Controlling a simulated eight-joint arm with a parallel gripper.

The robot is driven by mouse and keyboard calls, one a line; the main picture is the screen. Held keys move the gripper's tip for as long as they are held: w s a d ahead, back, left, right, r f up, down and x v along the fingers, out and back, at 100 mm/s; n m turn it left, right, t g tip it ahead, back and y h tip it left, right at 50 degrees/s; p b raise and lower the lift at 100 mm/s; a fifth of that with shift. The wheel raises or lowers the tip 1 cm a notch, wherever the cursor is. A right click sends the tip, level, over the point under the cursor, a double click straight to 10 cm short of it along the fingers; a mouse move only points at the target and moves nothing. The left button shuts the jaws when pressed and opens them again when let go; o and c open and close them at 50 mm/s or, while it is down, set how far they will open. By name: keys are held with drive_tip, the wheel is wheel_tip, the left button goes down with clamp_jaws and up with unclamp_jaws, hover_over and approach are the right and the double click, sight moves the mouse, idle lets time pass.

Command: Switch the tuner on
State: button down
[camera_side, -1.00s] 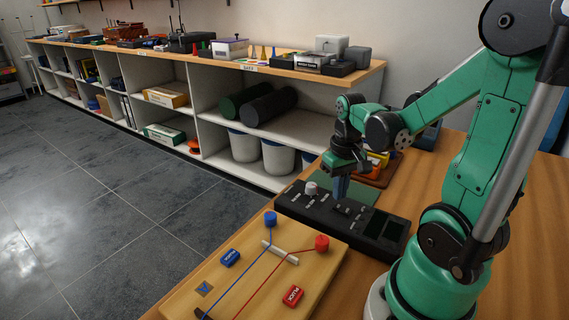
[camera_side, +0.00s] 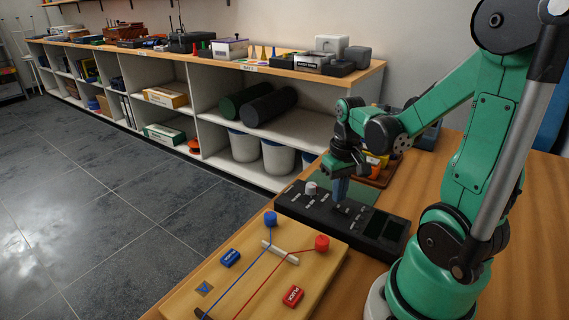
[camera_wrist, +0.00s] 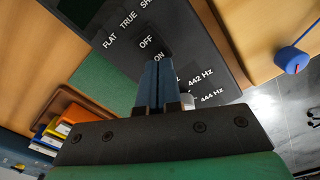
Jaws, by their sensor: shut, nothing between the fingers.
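The tuner (camera_side: 322,216) is a black box with white lettering, a light knob and dark screen panels, lying on the wooden bench. In the wrist view the tuner (camera_wrist: 197,45) shows the labels FLAT, TRUE, OFF, ON, 442 Hz and 444 Hz. My gripper (camera_side: 340,198) points down at the middle of the tuner's top, its blue fingers shut and empty. In the wrist view the gripper's fingertips (camera_wrist: 157,66) lie beside the ON label. The fingers hide the switch there, so I cannot tell its position or whether they touch it.
A wooden board (camera_side: 222,268) with a blue and a red string, pegs and PLUCK buttons lies in front of the tuner. A green mat (camera_side: 362,192) and a brown tray (camera_side: 385,178) with coloured items lie behind. Shelves (camera_side: 300,125) stand beyond the bench.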

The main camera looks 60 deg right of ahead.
sight(338, 206)
drive_tip(key=shift+f, duration=0.85)
idle(0.3)
drive_tip(key=shift+r, duration=3.55)
drive_tip(key=w+a+r+n+t, duration=0.1)
drive_tip(key=w+a+n+t, duration=0.2)
drive_tip(key=a, duration=0.4)
drive_tip(key=w+a+r+n+t, duration=0.1)
drive_tip(key=w+a+n+t, duration=0.2)
drive_tip(key=a, duration=0.4)
drive_tip(key=shift+w+a+r+t, duration=0.2)
drive_tip(key=shift+a+r+t, duration=0.1)
drive_tip(key=shift+t, duration=0.3)
drive_tip(key=shift+d, duration=0.1)
